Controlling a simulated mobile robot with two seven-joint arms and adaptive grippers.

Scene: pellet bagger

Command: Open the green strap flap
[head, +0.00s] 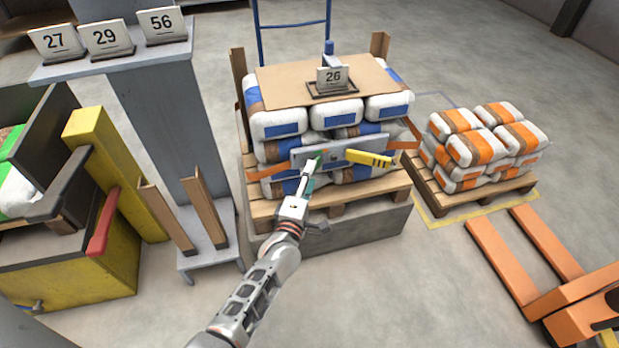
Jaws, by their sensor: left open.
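An orange strap (270,172) runs around the stack of blue-marked white bags on the middle pallet. A grey plate (340,150) sits on the strap at the front of the stack. A small green part (318,158), likely the green strap flap, shows on this plate, mostly hidden behind my gripper. A yellow lever (370,158) sticks out to the right on the same plate. My left gripper (308,173) is open, with its fingertips at or just in front of the green part; I cannot tell whether they touch. My right gripper is out of view.
Orange-marked bags (470,145) stand on a pallet at right, near an orange pallet jack (510,260). A grey column (160,110) and yellow machine (80,250) stand left.

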